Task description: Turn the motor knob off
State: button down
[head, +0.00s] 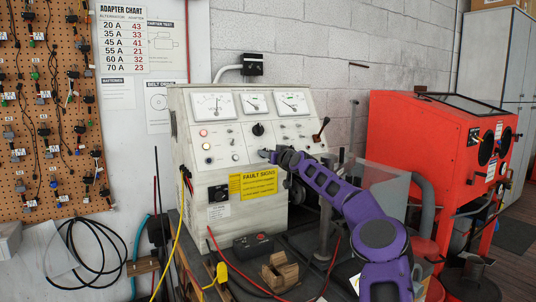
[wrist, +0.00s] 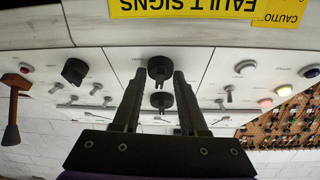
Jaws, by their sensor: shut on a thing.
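The test bench's cream panel (head: 222,135) faces me in the head view. My gripper (head: 266,155) reaches its lower middle, just above the yellow fault signs label (head: 258,182). In the wrist view, which is upside down, my gripper (wrist: 160,75) is shut with its fingertips on either side of a round black knob (wrist: 160,67). In the head view my gripper hides this knob. I cannot read a motor label or the knob's setting. Another black knob (head: 258,129) sits above it and shows between the fingers in the wrist view (wrist: 162,100).
A black knob (wrist: 75,71), toggle switches (wrist: 228,92) and coloured buttons (wrist: 265,103) lie around the held knob. A lever (head: 320,130) stands out at the panel's right. A red cabinet (head: 400,130) is to the right. Cables and a wooden block (head: 280,272) lie in front.

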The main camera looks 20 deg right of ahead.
jog(key=shift+f, duration=0.15)
jog(key=shift+c, duration=2.2)
grip_release()
jog(key=s+d+r+b, duration=0.1)
jog(key=s+d+b, duration=0.1)
jog(key=s, duration=1.5)
jog(key=shift+d+b, duration=0.25)
jog(key=shift+b, duration=0.15)
jog(key=shift+s+r, duration=0.1)
jog(key=shift+r, duration=0.05)
